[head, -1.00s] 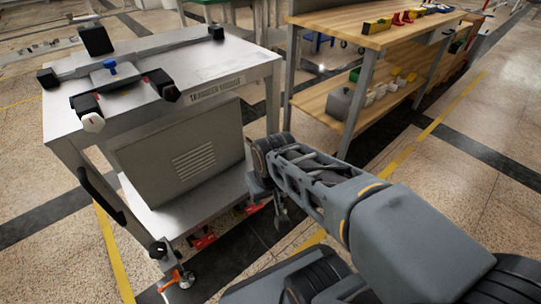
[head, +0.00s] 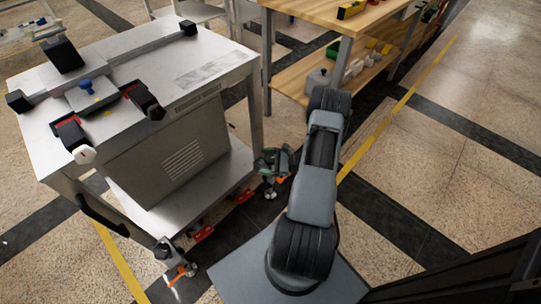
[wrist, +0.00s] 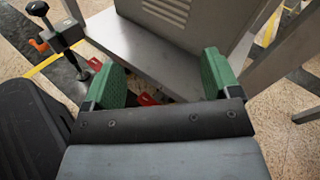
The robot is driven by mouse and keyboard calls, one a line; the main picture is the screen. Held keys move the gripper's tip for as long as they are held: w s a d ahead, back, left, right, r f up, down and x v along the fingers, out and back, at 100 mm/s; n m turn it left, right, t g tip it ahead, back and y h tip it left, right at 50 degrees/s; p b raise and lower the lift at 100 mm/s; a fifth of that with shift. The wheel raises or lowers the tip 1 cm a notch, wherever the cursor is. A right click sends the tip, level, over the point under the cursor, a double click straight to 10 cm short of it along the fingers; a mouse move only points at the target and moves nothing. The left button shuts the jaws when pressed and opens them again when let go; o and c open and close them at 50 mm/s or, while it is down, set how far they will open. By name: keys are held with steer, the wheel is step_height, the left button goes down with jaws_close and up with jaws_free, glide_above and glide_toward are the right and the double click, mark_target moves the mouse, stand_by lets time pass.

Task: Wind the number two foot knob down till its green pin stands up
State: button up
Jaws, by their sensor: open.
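A grey transfer cart (head: 222,62) stands on the left of the head view. At its front corner a foot with a black knob (head: 163,247) sits above a caster with an orange lever (head: 181,270). A black knob on a grey bracket also shows at the top left of the wrist view (wrist: 38,9). Another caster foot (head: 270,190) is below my gripper (head: 274,160). I cannot read which foot is number two, and no green pin shows. In the wrist view my gripper (wrist: 161,76) is open and empty, its green-padded fingers facing the cart's lower shelf (wrist: 150,45).
Red parts (head: 203,233) lie under the cart's lower shelf. A wooden workbench (head: 290,82) stands behind my arm. A black fixture with a blue knob (head: 86,86) is on the cart top. Open floor (head: 440,170) lies to the right.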

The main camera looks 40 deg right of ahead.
steer(key=s+d+f+m+t+h+p, duration=0.1)
steer(key=s+d+f+m+t+h, duration=0.25)
steer(key=d+f+m+h, duration=0.2)
steer(key=m+t+h+p, duration=0.1)
steer(key=m+t+h, duration=0.2)
steer(key=m+h, duration=0.25)
glide_toward(270, 160)
steer(key=shift+m, duration=0.3)
steer(key=w, duration=0.3)
steer(key=w+b, duration=0.1)
steer(key=w, duration=0.3)
steer(key=w+b, duration=0.1)
steer(key=w, duration=0.2)
steer(key=shift+w+d+f, duration=0.2)
steer(key=shift+w+f, duration=0.15)
steer(key=shift+f, duration=0.05)
steer(key=c, duration=0.9)
steer(key=shift+m+h, duration=0.8)
steer(key=shift+h, duration=0.4)
steer(key=shift+c, duration=0.2)
steer(key=o, duration=0.9)
steer(key=shift+o, duration=0.2)
